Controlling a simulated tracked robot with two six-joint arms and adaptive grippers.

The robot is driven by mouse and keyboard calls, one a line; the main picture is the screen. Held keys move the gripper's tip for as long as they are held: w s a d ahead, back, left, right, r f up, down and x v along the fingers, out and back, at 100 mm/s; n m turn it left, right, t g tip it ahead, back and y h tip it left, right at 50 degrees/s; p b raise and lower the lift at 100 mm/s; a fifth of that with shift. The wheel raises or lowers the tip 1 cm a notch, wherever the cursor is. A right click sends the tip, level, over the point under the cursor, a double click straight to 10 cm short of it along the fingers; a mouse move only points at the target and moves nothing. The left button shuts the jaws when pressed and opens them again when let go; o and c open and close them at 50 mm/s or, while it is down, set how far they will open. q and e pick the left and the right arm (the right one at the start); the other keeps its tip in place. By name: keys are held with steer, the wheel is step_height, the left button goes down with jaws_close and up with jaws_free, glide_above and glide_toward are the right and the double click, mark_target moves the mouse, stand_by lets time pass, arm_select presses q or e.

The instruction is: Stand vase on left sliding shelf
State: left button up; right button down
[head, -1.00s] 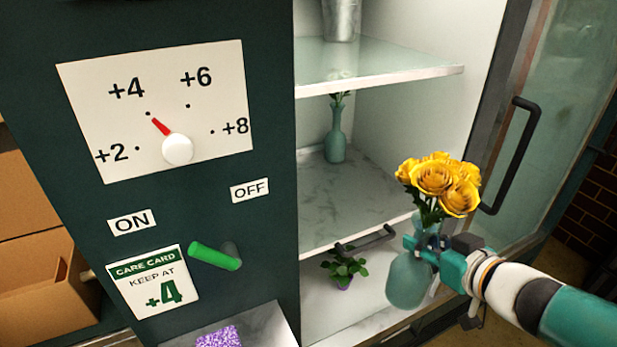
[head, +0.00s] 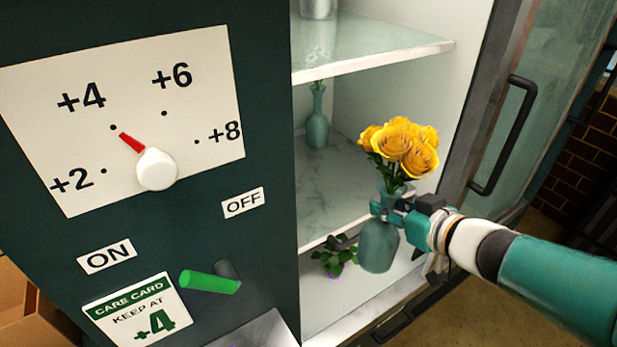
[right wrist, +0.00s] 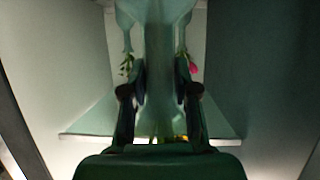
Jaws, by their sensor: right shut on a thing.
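My right gripper (head: 393,203) is shut on the neck of a teal vase (head: 379,246) with yellow roses (head: 400,147). The vase hangs roughly upright in front of the open cabinet, at about the height of the sliding shelf (head: 327,213). In the right wrist view, the vase (right wrist: 158,70) stands between the two fingers (right wrist: 160,100). Whether its base touches anything cannot be told. My left gripper is not in view.
A smaller teal vase (head: 317,122) stands deeper on the same shelf. A potted plant (head: 335,258) is on the level below. A glass shelf (head: 365,57) lies above. The open glass door (head: 540,110) with its black handle is at right; the dial panel (head: 130,110) is at left.

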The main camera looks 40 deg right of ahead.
steer(key=w+d+n+y+p, duration=0.2)
steer(key=w+d+y+p, duration=0.15)
steer(key=w+d, duration=0.45)
steer(key=w+d+f, duration=0.1)
steer(key=w+f, duration=0.2)
steer(key=w, duration=1.3)
steer(key=shift+w+f+h+p, duration=0.15)
steer(key=shift+f+h+p, duration=0.05)
steer(key=shift+h+p, duration=0.25)
steer(key=c, duration=1.3)
jaws_free()
steer(key=shift+f, duration=0.25)
steer(key=shift+c, duration=0.2)
steer(key=o, duration=0.5)
steer(key=shift+c, duration=0.2)
